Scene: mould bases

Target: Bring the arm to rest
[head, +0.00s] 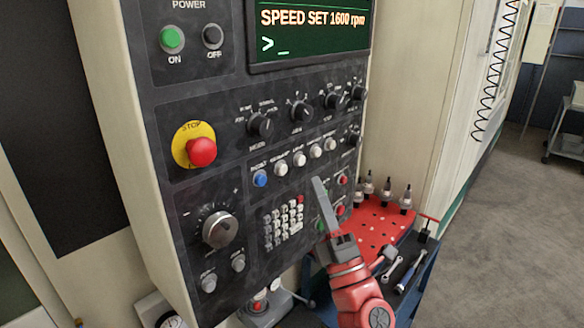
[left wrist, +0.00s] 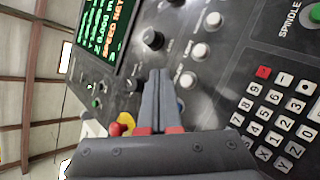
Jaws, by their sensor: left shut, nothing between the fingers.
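My left gripper (head: 320,192) is shut and empty. Its red arm rises from the bottom of the head view, with the grey fingers in front of the lower right part of the machine's control panel (head: 175,105). In the left wrist view the two fingers (left wrist: 160,75) lie side by side, pointing at the panel's row of white buttons and dark knobs. Whether the fingertips touch the panel cannot be told. My right gripper is not in view.
The panel has a red stop button (head: 202,151), a large dial (head: 219,229), a keypad (head: 283,222) and a screen (head: 310,30) reading "SPEED SET 1600 rpm". Open floor (head: 500,230) lies farther right.

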